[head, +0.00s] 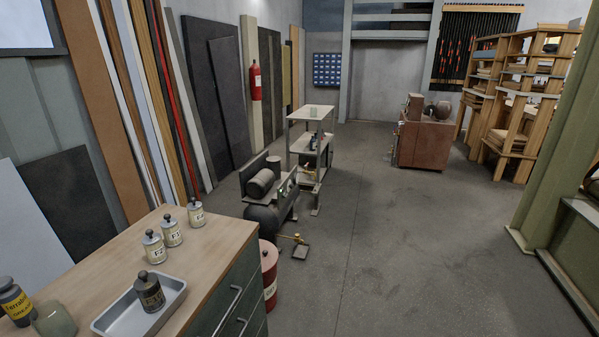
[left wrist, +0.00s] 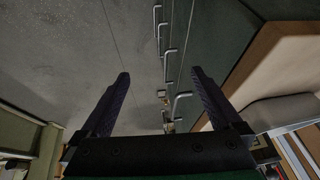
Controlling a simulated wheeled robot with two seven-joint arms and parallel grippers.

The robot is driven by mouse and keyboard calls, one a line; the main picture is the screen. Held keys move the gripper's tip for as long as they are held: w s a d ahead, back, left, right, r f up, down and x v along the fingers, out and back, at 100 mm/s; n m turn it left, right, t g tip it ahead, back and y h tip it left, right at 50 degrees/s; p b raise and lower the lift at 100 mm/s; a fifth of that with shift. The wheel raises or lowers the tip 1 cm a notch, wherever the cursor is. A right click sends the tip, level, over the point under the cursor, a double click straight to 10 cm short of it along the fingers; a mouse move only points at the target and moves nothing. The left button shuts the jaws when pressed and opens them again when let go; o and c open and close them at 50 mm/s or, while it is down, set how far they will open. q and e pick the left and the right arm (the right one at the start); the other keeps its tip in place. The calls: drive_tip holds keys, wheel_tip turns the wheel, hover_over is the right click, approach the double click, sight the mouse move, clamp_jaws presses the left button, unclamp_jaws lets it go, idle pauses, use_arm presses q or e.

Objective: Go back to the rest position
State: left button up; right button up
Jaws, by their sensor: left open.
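My left gripper (left wrist: 160,85) shows in the left wrist view with its two dark fingers spread wide and nothing between them. Beyond the fingers are the green drawer fronts with metal handles and the grey floor. Neither gripper shows in the head view, and my right gripper is in no view. The wooden-topped bench (head: 222,240) is at the lower left of the head view. On it stand three pale labelled jars (head: 172,233) and a metal tray (head: 115,318) with a dark lidded jar (head: 149,290) in it.
A dark bottle (head: 15,303) and a greenish glass jar (head: 54,321) stand at the bench's left. A red drum (head: 269,275) and a compressor (head: 268,212) stand beyond the bench. A green steel post (head: 553,150) is at right. The middle floor (head: 400,240) is clear.

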use_arm(q)
drive_tip(key=s+f+g+p, duration=0.1)
drive_tip(key=s+f, duration=0.2)
drive_tip(key=f, duration=0.9)
drive_tip(key=s+f+g, duration=0.2)
drive_tip(key=s+f, duration=0.1)
drive_tip(key=f, duration=0.9)
drive_tip(key=s+a+f+g+p, duration=0.1)
drive_tip(key=s+a+f, duration=0.1)
drive_tip(key=s+f, duration=1.1)
drive_tip(key=s, duration=0.3)
drive_tip(key=shift+s+a, duration=0.3)
drive_tip(key=shift+a, duration=0.1)
